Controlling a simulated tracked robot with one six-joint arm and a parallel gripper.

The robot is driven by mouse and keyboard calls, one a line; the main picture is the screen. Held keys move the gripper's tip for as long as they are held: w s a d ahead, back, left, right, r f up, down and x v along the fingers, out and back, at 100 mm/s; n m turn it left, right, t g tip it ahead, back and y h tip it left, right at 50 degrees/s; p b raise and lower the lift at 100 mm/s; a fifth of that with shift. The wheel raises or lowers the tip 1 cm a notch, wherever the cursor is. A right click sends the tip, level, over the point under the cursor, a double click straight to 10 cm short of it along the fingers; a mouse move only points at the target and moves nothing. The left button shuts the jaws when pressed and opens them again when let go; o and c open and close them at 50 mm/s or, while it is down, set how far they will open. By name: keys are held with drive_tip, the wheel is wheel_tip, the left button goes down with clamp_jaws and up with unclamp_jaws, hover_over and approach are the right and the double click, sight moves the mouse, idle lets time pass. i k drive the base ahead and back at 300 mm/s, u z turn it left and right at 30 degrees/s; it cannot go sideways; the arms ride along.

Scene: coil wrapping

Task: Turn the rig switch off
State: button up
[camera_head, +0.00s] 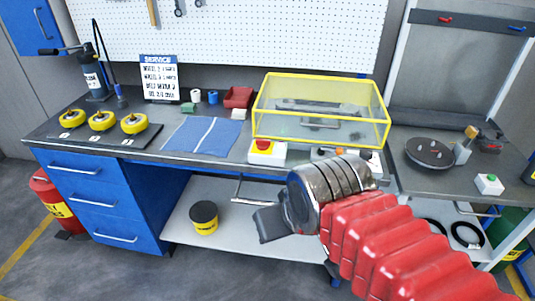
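The workbench carries a clear case with yellow edges (356,131), with a grey device inside. At its front left corner is a yellow and white box with a red button (265,150). At its front right is a pale control box (375,165) with orange and red parts, partly hidden behind my arm. I cannot tell for certain which of these is the rig switch, nor any switch position. My gripper (268,224) is in front of the bench edge, below the red-button box and apart from it. Its fingers are mostly hidden, so its opening does not show.
Three yellow reels (103,121) sit on a dark mat at the left. A blue cloth (203,136) lies mid-bench. A black and yellow tub (204,217) stands on the lower shelf.

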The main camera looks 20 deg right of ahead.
sight(262, 145)
drive_tip(key=k, duration=0.65)
drive_tip(key=u, duration=0.5)
drive_tip(key=i, duration=1.7)
drive_tip(key=z, duration=0.3)
